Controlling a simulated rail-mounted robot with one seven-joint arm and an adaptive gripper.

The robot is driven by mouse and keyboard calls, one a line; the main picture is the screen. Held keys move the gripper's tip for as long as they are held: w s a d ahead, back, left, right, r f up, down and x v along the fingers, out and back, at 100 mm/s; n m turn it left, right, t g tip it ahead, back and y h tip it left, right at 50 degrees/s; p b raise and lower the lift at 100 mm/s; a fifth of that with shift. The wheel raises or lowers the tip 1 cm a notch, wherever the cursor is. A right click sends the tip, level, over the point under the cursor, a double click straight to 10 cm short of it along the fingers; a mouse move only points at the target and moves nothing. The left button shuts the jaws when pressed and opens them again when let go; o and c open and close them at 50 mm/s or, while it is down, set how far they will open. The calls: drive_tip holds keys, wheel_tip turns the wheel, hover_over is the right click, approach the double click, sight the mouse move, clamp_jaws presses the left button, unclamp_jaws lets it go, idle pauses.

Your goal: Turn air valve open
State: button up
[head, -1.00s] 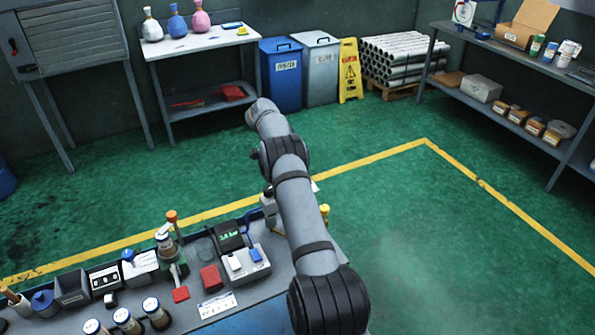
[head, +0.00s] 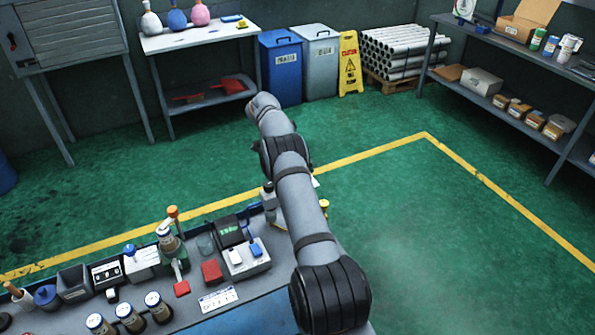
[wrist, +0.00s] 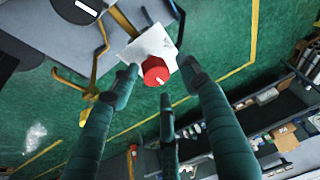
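A red round knob (wrist: 155,71) with a white mark on its face, which looks like the air valve, sits in front of a white plate (wrist: 150,45) in the wrist view. My gripper (wrist: 161,84) has its green fingers spread around the knob, one to the left, one to the right and one below. The side fingertips look apart from it; I cannot tell whether the lower one touches. In the head view my arm hides the gripper and the knob. A corner of a white piece (head: 316,182) shows just right of the arm.
The bench (head: 265,303) holds a grey box with switches (head: 246,259), a red block (head: 212,271) and several jars on the left. A yellow-topped post (head: 323,207) stands close right of my arm. The green floor (head: 400,220) beyond is clear.

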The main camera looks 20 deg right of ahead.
drive_tip(key=shift+s+a+f, duration=0.1)
drive_tip(key=shift+a, duration=0.1)
drive_tip(key=v, duration=1.2)
drive_tip(key=shift+d+f, duration=0.1)
drive_tip(key=shift+d, duration=0.2)
drive_tip(key=x, duration=1.2)
drive_tip(key=shift+a, duration=0.25)
